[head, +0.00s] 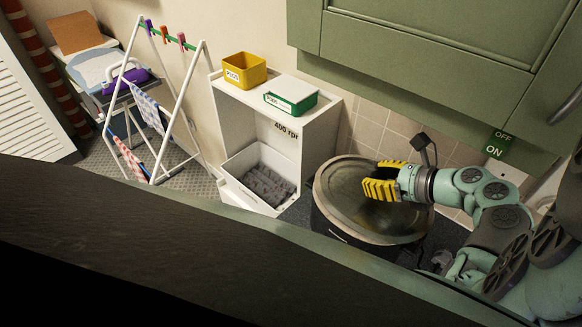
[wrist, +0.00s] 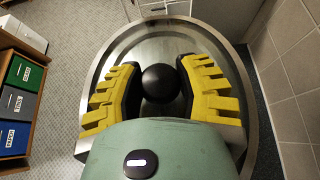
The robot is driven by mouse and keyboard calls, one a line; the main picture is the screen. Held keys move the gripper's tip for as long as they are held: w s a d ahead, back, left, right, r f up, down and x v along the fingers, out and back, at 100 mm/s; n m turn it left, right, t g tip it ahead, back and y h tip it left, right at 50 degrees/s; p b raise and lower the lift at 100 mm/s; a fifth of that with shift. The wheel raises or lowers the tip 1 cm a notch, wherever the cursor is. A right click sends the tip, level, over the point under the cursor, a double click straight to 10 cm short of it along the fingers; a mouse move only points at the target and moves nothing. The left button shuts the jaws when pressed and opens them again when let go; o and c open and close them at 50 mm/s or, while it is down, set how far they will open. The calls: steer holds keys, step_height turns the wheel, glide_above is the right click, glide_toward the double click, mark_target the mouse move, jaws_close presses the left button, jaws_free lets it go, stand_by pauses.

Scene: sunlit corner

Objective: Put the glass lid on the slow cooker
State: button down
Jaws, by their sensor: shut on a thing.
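The glass lid (head: 340,193) is a round, see-through disc with a metal rim, above the dark slow cooker (head: 352,238) on the counter. It covers most of the cooker's top in the head view; I cannot tell whether it rests on the rim or hovers just above. My gripper (head: 372,183) has yellow ridged fingers. They are shut on the lid's round black knob (wrist: 160,83), which shows between the fingertips in the wrist view. The lid's glass (wrist: 128,52) spreads around them there. The cooker's inside is hidden by the lid and gripper.
A white unit (head: 250,125) left of the cooker carries a yellow box (head: 244,70) and a green-and-white box (head: 290,95). A tiled wall (head: 380,130) is close behind, under green cupboards (head: 430,75). A drying rack (head: 165,95) stands further left.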

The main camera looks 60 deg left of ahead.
mark_target(374, 166)
steer(key=shift+w+a+p, duration=0.25)
steer(key=shift+w+a, duration=0.3)
steer(key=shift+a, duration=0.2)
steer(key=shift+w+a+p, duration=0.25)
steer(key=shift+w+a, duration=0.25)
steer(key=shift+a, duration=0.25)
steer(key=shift+s+d+f+p, duration=0.1)
steer(key=shift+f+p, duration=0.4)
steer(key=shift+f, duration=1.35)
steer(key=shift+f, duration=0.25)
steer(key=shift+f, duration=0.35)
steer(key=c, duration=0.6)
jaws_free()
